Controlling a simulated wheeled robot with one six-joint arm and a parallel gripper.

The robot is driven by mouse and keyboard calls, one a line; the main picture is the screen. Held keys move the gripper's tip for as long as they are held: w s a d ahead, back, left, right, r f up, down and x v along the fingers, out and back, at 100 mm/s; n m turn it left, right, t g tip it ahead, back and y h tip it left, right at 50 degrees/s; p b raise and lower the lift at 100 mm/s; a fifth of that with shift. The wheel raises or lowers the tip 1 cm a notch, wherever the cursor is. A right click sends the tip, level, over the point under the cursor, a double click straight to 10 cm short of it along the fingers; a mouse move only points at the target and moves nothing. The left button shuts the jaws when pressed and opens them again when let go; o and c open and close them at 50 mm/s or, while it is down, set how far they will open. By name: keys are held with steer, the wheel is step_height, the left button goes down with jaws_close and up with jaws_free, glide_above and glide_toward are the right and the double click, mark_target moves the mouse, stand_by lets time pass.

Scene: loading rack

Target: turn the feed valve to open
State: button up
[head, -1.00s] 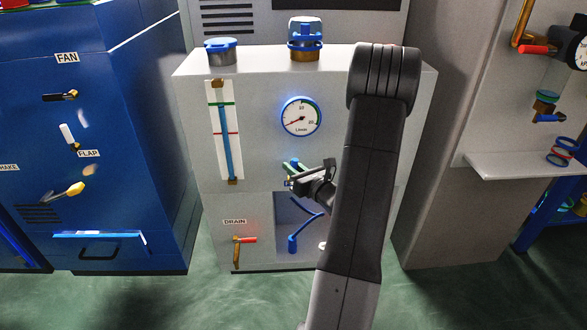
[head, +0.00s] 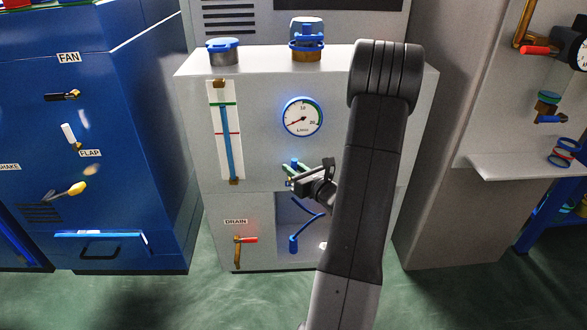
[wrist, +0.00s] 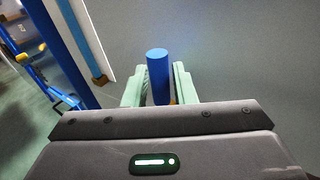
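The feed valve's handle appears to be the blue round-ended bar (wrist: 157,70) in the wrist view; I see no label for it. It stands between the two pale green fingers of my gripper (wrist: 160,88). The fingers are parted around it, with a narrow gap showing on the right side. In the head view the blue handle (head: 295,162) shows just above my gripper (head: 291,175), at the front of the grey cabinet. The valve's body is hidden behind my gripper and arm.
The grey cabinet (head: 265,90) carries a round gauge (head: 302,117), its red needle pointing lower left, and a sight tube (head: 227,135). A red drain handle (head: 245,240) is at lower left. An open recess (head: 288,215) with a blue hose lies below my gripper.

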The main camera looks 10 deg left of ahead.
steer(key=p+v, duration=0.2)
steer(key=v, duration=1.1)
steer(key=shift+d, duration=0.2)
steer(key=shift+s, duration=0.1)
steer(key=b+x, duration=0.2)
steer(key=x, duration=1.2)
steer(key=shift+a, duration=0.1)
steer(key=shift+d, duration=0.3)
steer(key=shift+a, duration=0.1)
